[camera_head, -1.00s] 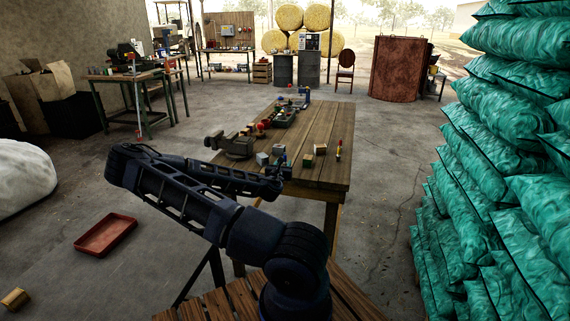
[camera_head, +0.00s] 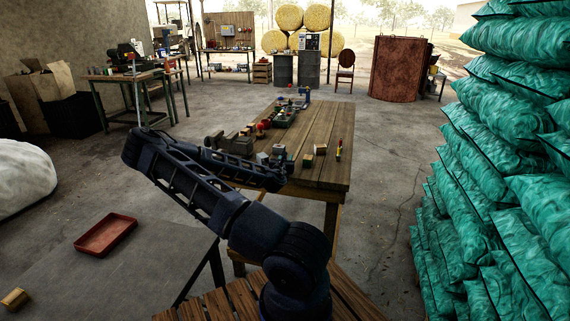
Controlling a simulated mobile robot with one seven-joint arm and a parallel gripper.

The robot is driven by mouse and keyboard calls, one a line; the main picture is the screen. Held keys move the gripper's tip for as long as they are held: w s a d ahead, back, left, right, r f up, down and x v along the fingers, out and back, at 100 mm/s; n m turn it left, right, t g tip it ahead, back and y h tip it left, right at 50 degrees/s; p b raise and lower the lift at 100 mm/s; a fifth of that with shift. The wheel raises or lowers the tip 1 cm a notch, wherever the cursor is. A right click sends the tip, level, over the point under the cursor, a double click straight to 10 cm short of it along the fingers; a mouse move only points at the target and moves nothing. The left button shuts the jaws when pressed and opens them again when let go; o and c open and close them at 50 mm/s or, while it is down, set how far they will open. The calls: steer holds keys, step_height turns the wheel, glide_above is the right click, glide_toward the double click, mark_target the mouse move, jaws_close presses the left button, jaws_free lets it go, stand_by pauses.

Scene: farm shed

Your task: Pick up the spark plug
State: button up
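I cannot make out the spark plug for certain among the small items on the wooden workbench (camera_head: 328,122). My arm reaches up from the bottom, bends at the left and comes back right to the bench's near left part. My gripper (camera_head: 283,164) is at its end, by the near edge of the bench, close to a grey block (camera_head: 263,158) and a tan block (camera_head: 307,160). Its fingers are dark and too small to read, so I cannot tell whether they are open or hold anything. The arm hides part of the near left bench edge.
A grey vise (camera_head: 238,144), a green tray of parts (camera_head: 284,117), a yellow-topped block (camera_head: 321,149) and a yellow-handled tool (camera_head: 339,150) are on the bench. Its right side is mostly clear. Stacked green sacks (camera_head: 510,170) stand right.

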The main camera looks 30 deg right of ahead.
jaws_close()
step_height(320, 180, up, 20)
stand_by(0.5)
